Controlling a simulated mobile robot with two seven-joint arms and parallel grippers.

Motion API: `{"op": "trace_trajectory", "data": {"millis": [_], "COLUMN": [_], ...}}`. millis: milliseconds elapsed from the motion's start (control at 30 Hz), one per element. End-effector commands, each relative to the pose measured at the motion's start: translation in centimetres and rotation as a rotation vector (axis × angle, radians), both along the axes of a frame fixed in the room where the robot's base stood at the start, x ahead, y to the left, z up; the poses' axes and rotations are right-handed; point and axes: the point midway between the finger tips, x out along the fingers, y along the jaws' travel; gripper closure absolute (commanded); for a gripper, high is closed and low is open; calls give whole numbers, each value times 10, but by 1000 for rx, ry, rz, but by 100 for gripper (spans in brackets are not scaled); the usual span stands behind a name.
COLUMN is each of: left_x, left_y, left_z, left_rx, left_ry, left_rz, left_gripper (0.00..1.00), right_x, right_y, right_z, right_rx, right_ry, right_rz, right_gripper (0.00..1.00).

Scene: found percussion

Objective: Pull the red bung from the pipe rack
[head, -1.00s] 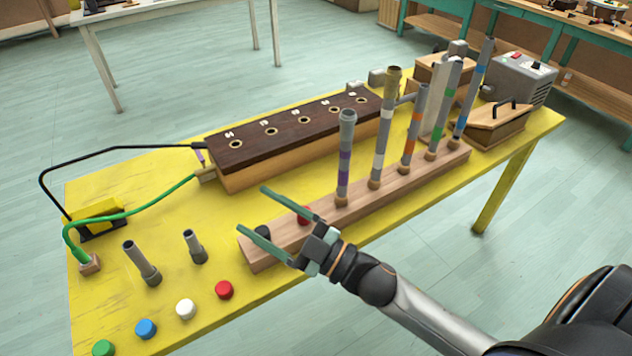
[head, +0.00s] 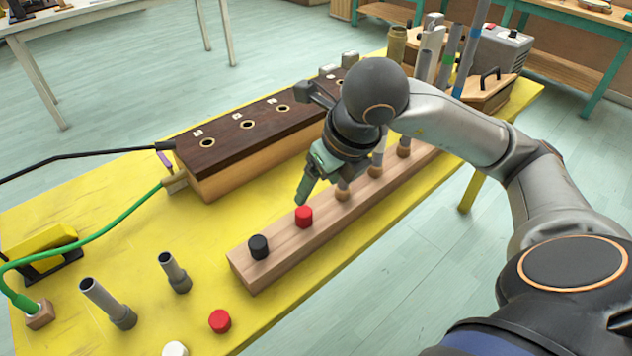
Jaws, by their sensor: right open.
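The red bung (head: 304,216) sits in the top of the wooden pipe rack (head: 275,260), between a black bung (head: 259,246) and the standing pipes. My right gripper (head: 306,188) is open and points down just above and behind the red bung. One green finger shows beside the bung's top; the other finger is mostly hidden by the hand. I cannot tell whether the finger touches the bung. My left gripper is not in view.
Another red cap (head: 220,321) and a white cap (head: 175,349) lie on the yellow table. Two loose grey pipes (head: 108,303) (head: 174,272) stand left of the rack. A dark-topped wooden box (head: 220,160) with holes is behind. My arm hides part of the tall pipes.

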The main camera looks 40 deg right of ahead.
Motion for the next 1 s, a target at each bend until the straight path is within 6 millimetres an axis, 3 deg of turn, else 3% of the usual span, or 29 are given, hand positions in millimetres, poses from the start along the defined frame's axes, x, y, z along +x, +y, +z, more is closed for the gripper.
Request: {"op": "trace_trajectory", "data": {"millis": [533, 733, 1000], "left_x": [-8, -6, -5], "left_y": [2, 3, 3], "left_z": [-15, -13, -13], "left_rx": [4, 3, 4], "left_ry": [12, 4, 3], "left_rz": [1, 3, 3], "left_gripper": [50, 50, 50], "right_x": [35, 43, 44], "right_y": [5, 5, 5], "right_z": [-91, -106, -109], "right_rx": [5, 5, 5], "right_ry": [7, 5, 4], "right_rz": [5, 6, 6], "right_gripper": [24, 24, 24]}}
